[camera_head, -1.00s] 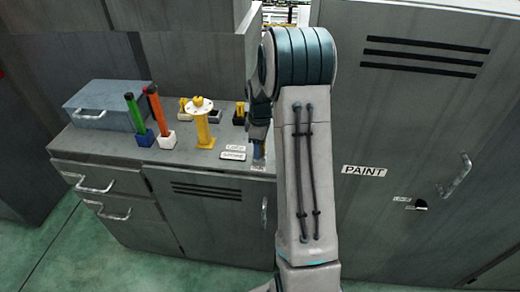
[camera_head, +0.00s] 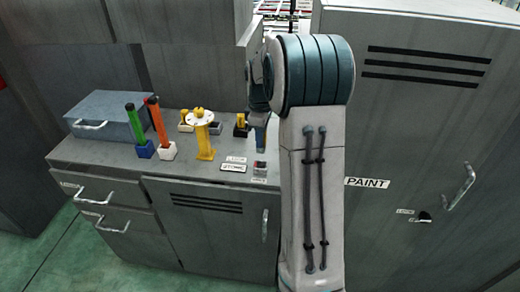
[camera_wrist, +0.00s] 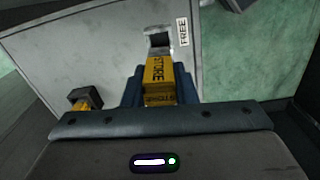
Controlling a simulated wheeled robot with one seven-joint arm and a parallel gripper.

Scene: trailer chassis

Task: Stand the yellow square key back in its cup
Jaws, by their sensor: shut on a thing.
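The yellow square key (camera_wrist: 159,75), marked STORE, is between the blue fingers of my gripper (camera_wrist: 150,88) in the wrist view. My gripper is shut on it. In the head view my gripper (camera_head: 260,140) is above the right end of the counter, partly hidden by my arm, and the key cannot be made out there. A small grey cup with a dark square opening (camera_wrist: 159,40) lies just beyond the key in the wrist view, beside a FREE label (camera_wrist: 183,32). The cup also shows in the head view (camera_head: 260,168), below my gripper. Key and cup look apart.
A black block with a yellow piece (camera_head: 241,126) stands behind the gripper. The tall PAINT cabinet (camera_head: 410,120) borders the right.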

